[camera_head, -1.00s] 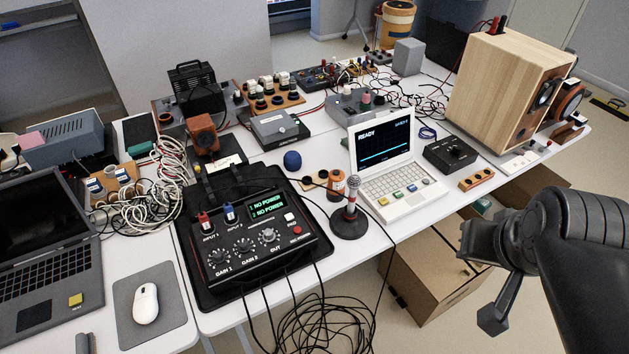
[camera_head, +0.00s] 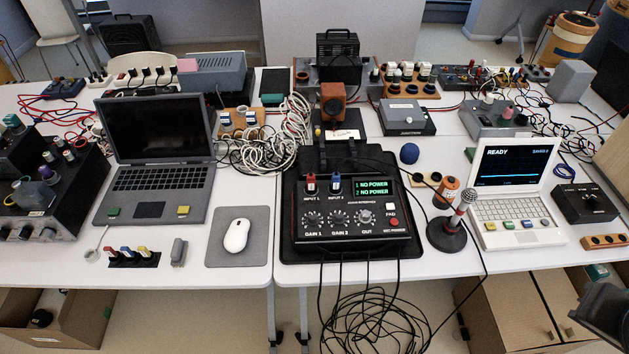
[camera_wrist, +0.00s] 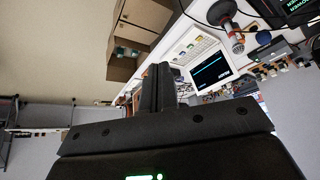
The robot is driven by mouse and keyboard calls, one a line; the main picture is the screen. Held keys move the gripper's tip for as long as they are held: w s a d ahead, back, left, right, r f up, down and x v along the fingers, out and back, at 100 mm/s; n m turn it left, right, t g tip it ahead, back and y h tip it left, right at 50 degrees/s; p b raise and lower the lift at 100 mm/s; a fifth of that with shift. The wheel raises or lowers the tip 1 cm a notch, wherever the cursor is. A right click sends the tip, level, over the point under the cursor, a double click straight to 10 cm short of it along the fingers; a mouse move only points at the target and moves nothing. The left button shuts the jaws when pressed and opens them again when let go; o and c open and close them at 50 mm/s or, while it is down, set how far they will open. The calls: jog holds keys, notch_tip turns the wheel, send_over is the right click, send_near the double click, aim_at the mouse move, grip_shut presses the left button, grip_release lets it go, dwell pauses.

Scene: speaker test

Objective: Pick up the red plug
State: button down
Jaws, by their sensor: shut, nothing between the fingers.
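A red plug (camera_head: 311,183) stands upright at INPUT 1 on the black audio interface (camera_head: 297,236), with a blue plug (camera_head: 335,184) beside it at INPUT 2. In the head view only a dark part of my arm shows at the lower right edge.
A grey laptop (camera_head: 158,180), a white mouse (camera_head: 236,235), a microphone (camera_head: 468,196) and a white computer (camera_head: 514,235) stand around the interface. Cables hang off the table front. Open boxes (camera_head: 62,335) lie below. A narrow front strip of the table is clear.

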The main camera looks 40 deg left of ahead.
dwell(0.4)
jog(key=c, duration=1.2)
grip_release()
jog(key=shift+o, duration=0.2)
jog(key=shift+w, duration=0.1)
